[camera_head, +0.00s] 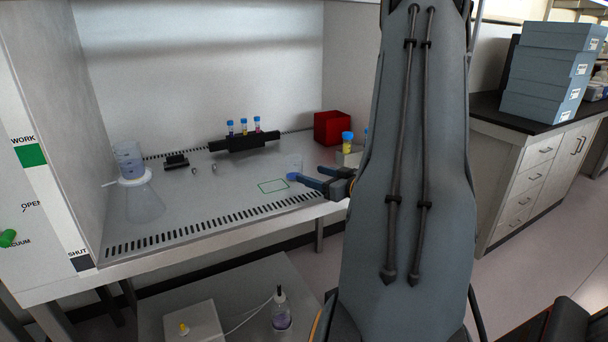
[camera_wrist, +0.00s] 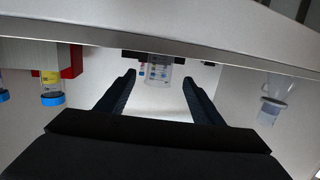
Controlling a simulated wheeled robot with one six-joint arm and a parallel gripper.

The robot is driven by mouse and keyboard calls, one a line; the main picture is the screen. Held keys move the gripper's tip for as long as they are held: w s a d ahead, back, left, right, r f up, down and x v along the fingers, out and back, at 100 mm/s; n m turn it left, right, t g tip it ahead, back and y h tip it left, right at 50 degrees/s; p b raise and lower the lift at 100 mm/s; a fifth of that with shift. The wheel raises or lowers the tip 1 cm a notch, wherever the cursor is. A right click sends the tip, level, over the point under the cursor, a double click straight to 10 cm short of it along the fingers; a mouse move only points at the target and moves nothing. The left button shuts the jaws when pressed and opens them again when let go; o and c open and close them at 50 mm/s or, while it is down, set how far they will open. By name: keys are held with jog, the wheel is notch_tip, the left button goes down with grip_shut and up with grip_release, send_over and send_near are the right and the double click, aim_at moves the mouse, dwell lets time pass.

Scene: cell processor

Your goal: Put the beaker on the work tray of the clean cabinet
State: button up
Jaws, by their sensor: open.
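In the head view a clear beaker (camera_head: 294,162) stands on the work tray (camera_head: 225,187) of the clean cabinet, just behind and left of my fingertips. A green rectangle outline (camera_head: 273,186) is marked on the tray in front of it. My gripper (camera_head: 309,180) reaches in from the right, low over the tray, open, with nothing seen held. In the wrist view, which looks upside down, the beaker (camera_wrist: 158,73) shows beyond and between my spread fingertips (camera_wrist: 159,80). Whether the tips touch it cannot be told. My arm hides the tray's right end.
A dark rack (camera_head: 245,143) with blue-capped tubes and a red box (camera_head: 333,128) stand behind. A yellow tube (camera_head: 347,142) stands near my gripper. The tray's middle is mostly clear.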

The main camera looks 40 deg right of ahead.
jog(key=shift+s+r, duration=0.2)
jog(key=shift+s, duration=1.3)
jog(key=shift+d, duration=0.1)
